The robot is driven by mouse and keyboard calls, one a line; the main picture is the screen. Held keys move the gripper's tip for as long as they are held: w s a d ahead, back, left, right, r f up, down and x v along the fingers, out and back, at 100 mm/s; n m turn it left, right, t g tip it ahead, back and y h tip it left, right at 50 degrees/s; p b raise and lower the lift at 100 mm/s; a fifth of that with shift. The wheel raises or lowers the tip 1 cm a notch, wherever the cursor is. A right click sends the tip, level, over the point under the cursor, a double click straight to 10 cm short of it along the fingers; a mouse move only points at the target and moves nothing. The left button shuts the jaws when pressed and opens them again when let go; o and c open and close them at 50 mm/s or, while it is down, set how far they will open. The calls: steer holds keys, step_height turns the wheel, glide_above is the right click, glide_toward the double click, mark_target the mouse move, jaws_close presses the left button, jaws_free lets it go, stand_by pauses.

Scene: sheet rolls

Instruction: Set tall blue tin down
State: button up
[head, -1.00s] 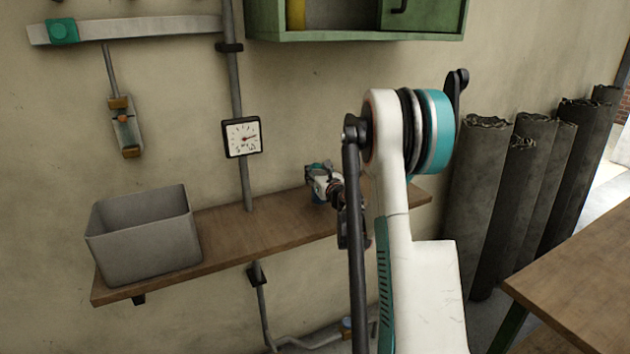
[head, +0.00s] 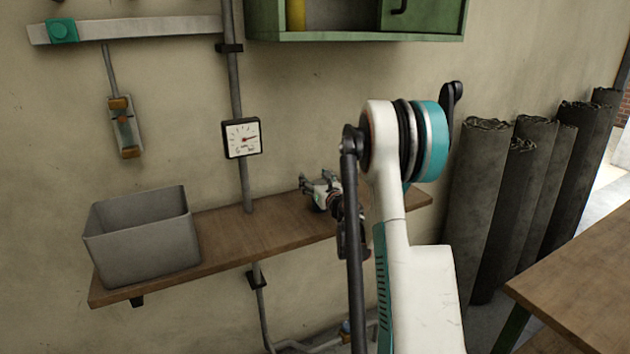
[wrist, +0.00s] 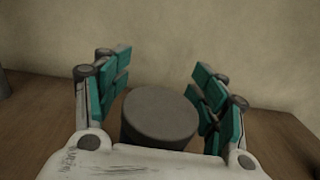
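My gripper (head: 311,183) is over the right part of the wooden wall shelf in the head view. In the wrist view its teal-padded fingers (wrist: 160,70) are spread, with a round grey-brown top (wrist: 160,112) between them. Narrow gaps show beside this top, so the gripper looks open around it. It is likely the tin's lid; its side and any blue are hidden from the wrist camera. In the head view I cannot make out the tin clearly behind my gripper and arm.
The wooden shelf (head: 265,235) has free room between my gripper and a grey open bin (head: 145,250) at its left end. A vertical pipe with a dial gauge (head: 241,138) runs behind it. A green cabinet (head: 355,36) hangs above. Dark rolls (head: 515,200) stand at right.

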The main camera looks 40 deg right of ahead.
steer(key=shift+r, duration=0.15)
steer(key=p+v, duration=0.2)
steer(key=v, duration=1)
